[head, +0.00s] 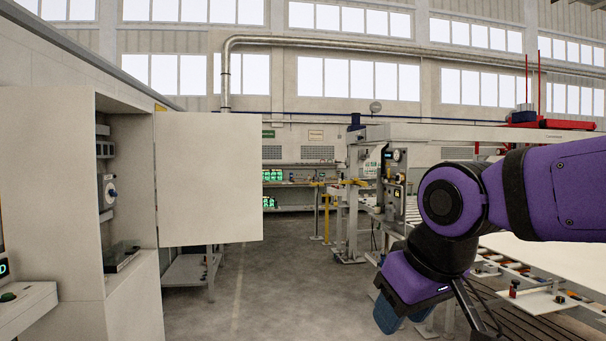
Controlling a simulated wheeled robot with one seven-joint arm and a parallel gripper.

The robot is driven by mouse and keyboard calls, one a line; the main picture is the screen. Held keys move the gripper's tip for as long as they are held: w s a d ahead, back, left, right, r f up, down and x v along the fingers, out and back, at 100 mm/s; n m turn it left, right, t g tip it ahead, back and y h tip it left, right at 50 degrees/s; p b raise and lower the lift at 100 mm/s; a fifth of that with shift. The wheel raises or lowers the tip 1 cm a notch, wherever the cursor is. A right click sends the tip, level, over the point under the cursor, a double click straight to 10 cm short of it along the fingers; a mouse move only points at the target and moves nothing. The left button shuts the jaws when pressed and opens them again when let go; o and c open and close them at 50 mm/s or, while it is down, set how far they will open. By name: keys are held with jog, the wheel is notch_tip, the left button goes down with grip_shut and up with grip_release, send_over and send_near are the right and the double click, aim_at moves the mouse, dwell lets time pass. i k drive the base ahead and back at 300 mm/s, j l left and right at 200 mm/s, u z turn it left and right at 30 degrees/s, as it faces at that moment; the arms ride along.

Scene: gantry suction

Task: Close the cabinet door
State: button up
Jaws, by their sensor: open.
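The cabinet (48,165) stands at the left, a tall off-white box. Its door (208,180) is a flat cream panel and stands wide open. The door reaches out to the right from the right side of the cabinet opening. Inside the opening, grey fittings and a round dial (110,192) show, with a dark box (122,256) at the bottom. My gripper (436,318) hangs at the lower right from my purple arm, pointing down. It is open and well apart from the door. Its fingertips are partly cut off by the lower edge of the picture.
A low shelf (186,270) stands behind the door. A long machine bed with rollers (545,300) fills the right. The grey floor (270,290) between door and gripper is clear.

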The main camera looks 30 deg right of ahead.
aim_at(210, 165)
jog(key=i+j+z, duration=0.1)
jog(key=i+z, duration=0.35)
jog(key=i+j+z, duration=0.25)
jog(key=i+z, duration=0.25)
jog(key=i+j, duration=0.15)
jog(key=i, duration=0.75)
jog(key=i+j, duration=0.1)
jog(key=i, duration=6.25)
jog(key=i+u, duration=0.15)
jog(key=u, duration=0.3)
jog(key=i+u, duration=0.2)
jog(key=u, duration=0.3)
jog(key=i+l+u, duration=0.1)
jog(key=u, duration=3.35)
